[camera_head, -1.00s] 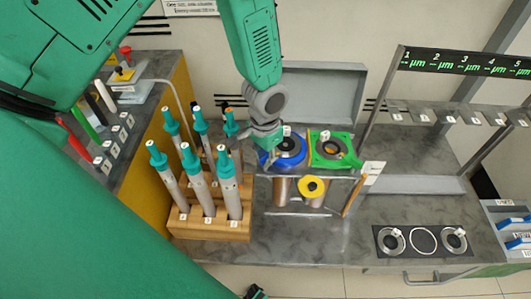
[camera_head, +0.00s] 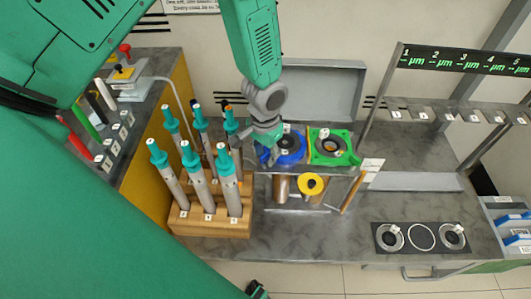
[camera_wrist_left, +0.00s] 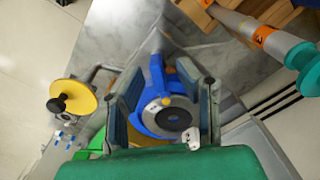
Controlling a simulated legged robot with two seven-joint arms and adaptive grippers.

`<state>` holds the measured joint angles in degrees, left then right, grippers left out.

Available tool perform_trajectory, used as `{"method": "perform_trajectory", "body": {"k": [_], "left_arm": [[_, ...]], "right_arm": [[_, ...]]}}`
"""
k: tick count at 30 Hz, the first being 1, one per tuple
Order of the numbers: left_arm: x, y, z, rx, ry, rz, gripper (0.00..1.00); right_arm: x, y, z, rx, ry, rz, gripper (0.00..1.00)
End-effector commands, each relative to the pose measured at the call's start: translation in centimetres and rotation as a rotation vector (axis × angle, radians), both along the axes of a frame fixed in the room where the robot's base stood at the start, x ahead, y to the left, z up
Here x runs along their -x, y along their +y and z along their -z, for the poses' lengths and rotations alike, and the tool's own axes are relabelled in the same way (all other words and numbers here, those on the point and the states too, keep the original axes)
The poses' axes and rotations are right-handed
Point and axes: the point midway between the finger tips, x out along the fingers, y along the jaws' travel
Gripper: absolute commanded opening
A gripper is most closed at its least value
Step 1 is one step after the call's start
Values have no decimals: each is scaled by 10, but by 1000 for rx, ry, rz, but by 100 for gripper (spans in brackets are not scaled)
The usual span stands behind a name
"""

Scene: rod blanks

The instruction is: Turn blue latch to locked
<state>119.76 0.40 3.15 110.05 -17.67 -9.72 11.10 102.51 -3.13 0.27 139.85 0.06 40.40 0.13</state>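The blue latch (camera_head: 290,157) is a blue ring with a raised tab around a grey disc, on the raised bench fixture. In the left wrist view the blue latch (camera_wrist_left: 157,75) lies between my fingers, with its tab pointing up the picture. My left gripper (camera_head: 270,148) is above the ring's left side in the head view. In the left wrist view my left gripper (camera_wrist_left: 168,85) is open, one finger on each side of the blue part. I cannot tell whether a finger touches it. My right gripper is not in view.
A green square plate (camera_head: 345,155) with a disc sits just right of the blue latch. A wooden rack (camera_head: 190,229) with several teal-capped rods stands close on the left. The bench (camera_head: 320,232) in front is clear.

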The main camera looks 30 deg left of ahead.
Motion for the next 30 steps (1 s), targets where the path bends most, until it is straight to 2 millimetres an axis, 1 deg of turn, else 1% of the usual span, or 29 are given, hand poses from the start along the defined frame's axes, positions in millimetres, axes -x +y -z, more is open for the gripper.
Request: {"method": "perform_trajectory", "body": {"k": [5,8,11,18,21,25,30], "left_arm": [[1,0,-2,0,2,1,30],[0,0,-12,0,1,1,30],[0,0,-30,1,-2,1,30],[-1,0,-81,0,-2,0,30],[-1,0,-98,1,-2,0,30],[-1,0,-112,1,0,0,30],[-1,0,-119,1,3,0,30]], "right_arm": [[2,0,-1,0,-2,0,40],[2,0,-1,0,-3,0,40],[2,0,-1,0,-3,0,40],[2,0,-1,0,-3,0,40],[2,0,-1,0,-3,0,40],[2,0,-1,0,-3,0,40],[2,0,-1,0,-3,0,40]]}}
